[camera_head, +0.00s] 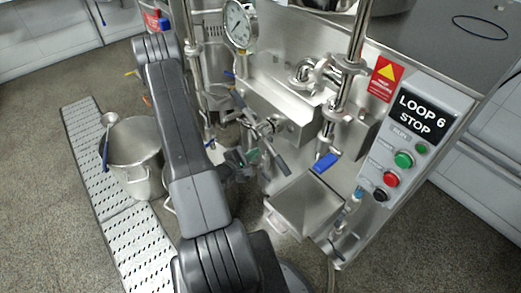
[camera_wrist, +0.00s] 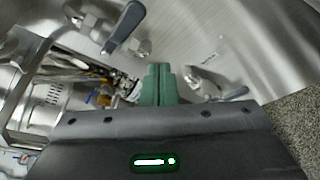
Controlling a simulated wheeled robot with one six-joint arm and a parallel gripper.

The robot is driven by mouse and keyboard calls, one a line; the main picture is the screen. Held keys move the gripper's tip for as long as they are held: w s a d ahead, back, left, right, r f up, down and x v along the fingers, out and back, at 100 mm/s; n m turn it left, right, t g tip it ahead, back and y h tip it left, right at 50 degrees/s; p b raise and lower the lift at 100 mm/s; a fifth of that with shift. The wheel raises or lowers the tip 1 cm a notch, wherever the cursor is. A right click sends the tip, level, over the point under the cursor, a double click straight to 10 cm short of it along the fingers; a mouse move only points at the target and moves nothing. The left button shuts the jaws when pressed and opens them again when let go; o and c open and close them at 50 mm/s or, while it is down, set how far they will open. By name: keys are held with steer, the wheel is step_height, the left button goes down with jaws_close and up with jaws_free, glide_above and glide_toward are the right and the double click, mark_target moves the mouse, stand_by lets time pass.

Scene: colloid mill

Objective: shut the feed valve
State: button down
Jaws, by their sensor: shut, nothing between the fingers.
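My gripper (camera_head: 250,157) is shut and empty in front of the steel mill, partly hidden by my arm in the head view. Its green fingertips (camera_wrist: 158,82) are together in the wrist view. A grey lever handle (camera_head: 277,160) is just right of my gripper. In the wrist view, a grey-handled lever (camera_wrist: 125,28) is beyond the fingers at upper left, and another grey lever tip (camera_wrist: 236,93) is at right. The fingers appear apart from both. A blue-handled valve (camera_head: 325,162) is further right in the head view. No label shows which one is the feed valve.
A pressure gauge (camera_head: 239,25) tops the pipework. A control panel (camera_head: 418,125) reads "LOOP 6 STOP", with green and red buttons.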

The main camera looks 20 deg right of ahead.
steer(key=shift+w+a+r+p+v, duration=0.1)
steer(key=shift+w+v, duration=0.1)
steer(key=shift+v, duration=0.75)
steer(key=shift+w+a+r+p+v, duration=0.1)
steer(key=shift+w+v, duration=0.05)
steer(key=shift+v, duration=0.8)
steer(key=shift+w+a+r+p+v, duration=0.1)
steer(key=shift+w+v, duration=0.1)
steer(key=shift+v, duration=0.75)
